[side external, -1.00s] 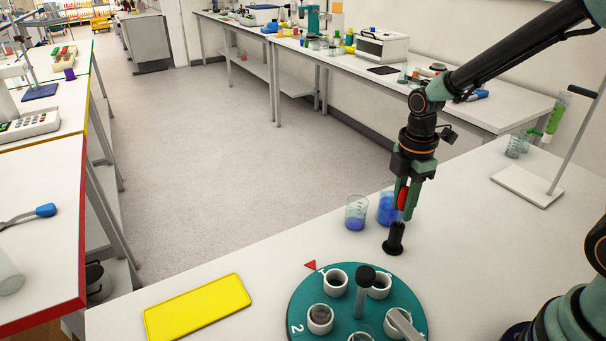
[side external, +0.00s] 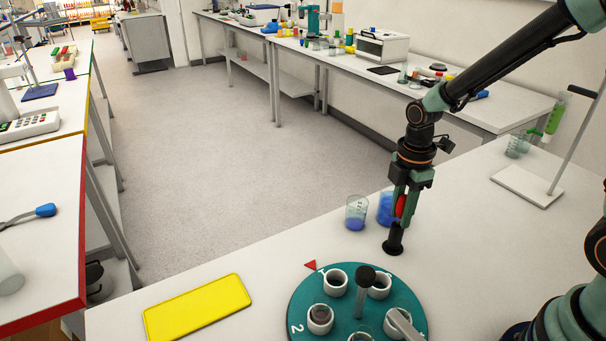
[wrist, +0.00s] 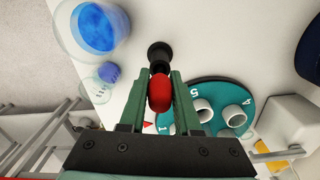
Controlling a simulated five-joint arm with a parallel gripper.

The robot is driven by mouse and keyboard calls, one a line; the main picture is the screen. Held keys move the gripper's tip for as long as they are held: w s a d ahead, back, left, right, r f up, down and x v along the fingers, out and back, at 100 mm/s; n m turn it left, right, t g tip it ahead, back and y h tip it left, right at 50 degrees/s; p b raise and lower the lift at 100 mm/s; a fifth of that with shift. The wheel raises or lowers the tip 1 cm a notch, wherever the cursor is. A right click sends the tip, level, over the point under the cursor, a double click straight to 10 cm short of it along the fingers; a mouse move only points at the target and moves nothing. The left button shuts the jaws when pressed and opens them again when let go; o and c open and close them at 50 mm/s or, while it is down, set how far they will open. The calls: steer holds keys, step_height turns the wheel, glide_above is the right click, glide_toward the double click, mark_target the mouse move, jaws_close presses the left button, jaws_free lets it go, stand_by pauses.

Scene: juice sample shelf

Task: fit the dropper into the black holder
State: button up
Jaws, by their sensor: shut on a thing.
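The dropper shows as a red bulb (side external: 400,206) held between the fingers of my gripper (side external: 402,212). In the wrist view the red bulb (wrist: 160,92) sits between the two green fingers, which are shut on it. The black holder (side external: 394,242) stands upright on the white bench, directly below my gripper. In the wrist view the holder (wrist: 160,52) shows just beyond the bulb, in line with it. The dropper's lower part is hidden, so I cannot tell whether its tip is inside the holder.
Two beakers with blue liquid, one at left (side external: 356,213) and one partly behind my gripper (side external: 386,208), stand close by. A teal round rack (side external: 300,300) with white cups is in front. Bench right of the holder is clear.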

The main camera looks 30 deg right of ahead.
steer(key=o, duration=0.9)
steer(key=shift+r, duration=0.15)
step_height(320, 180, up, 12)
steer(key=shift+f, duration=0.1)
steer(key=shift+s+r+m, duration=0.2)
steer(key=shift+r+m, duration=0.15)
steer(key=shift+m, duration=0.15)
steer(key=s+r+m+t, duration=0.1)
steer(key=s+m+t, duration=0.1)
steer(key=m, duration=0.3)
steer(key=s+r+m+t, duration=0.1)
steer(key=s+m, duration=0.1)
steer(key=m, duration=0.3)
steer(key=s+r+m+t, duration=0.2)
steer(key=m, duration=0.2)
steer(key=shift+s+m+t, duration=0.3)
steer(key=shift+m, duration=0.1)
